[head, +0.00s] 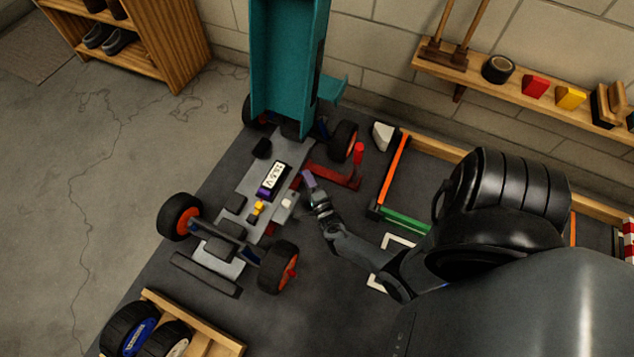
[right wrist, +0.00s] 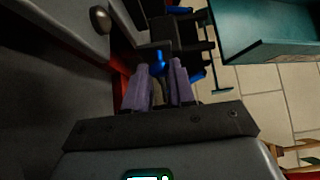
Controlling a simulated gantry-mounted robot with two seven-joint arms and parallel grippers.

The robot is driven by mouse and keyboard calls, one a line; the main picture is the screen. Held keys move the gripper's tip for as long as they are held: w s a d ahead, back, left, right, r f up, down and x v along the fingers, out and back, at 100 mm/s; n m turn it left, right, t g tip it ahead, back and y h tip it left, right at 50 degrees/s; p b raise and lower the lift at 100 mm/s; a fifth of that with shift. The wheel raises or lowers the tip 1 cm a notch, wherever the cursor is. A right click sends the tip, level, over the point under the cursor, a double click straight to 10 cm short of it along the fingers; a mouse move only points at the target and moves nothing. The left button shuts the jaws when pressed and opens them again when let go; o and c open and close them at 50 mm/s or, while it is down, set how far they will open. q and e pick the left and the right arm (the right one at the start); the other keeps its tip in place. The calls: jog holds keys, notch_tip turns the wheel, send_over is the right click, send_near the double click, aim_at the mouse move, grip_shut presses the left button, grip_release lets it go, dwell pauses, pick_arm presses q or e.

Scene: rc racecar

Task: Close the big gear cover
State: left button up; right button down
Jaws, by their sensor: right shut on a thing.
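The car chassis (head: 232,212) lies on the dark mat, with its wheels on and its teal body shell (head: 285,60) standing raised at the back. My right gripper (head: 308,178) is at the chassis's right side, beside the purple-edged battery (head: 272,180). In the right wrist view its purple fingers (right wrist: 158,90) are closed on a small dark part, mostly hidden between them. I cannot tell which part is the big gear cover. A blue piece (right wrist: 160,60) shows just beyond the fingertips. My left gripper is not in view.
A red part (head: 338,178) lies right of the chassis, close to my gripper. An orange bar (head: 393,170) and a green bar (head: 404,220) are further right. A wooden tray with spare wheels (head: 143,326) is at front left. A wall shelf (head: 480,78) is at back right.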

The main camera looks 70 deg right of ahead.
jog(key=shift+w+m+g+h, duration=0.2)
jog(key=shift+m+g+h, duration=0.1)
jog(key=shift+g, duration=0.1)
jog(key=shift+w+a, duration=0.2)
jog(key=shift+w, duration=0.1)
jog(key=shift+s, duration=0.1)
jog(key=shift+d, duration=0.1)
jog(key=c, duration=0.9)
grip_release()
jog(key=shift+c, duration=0.2)
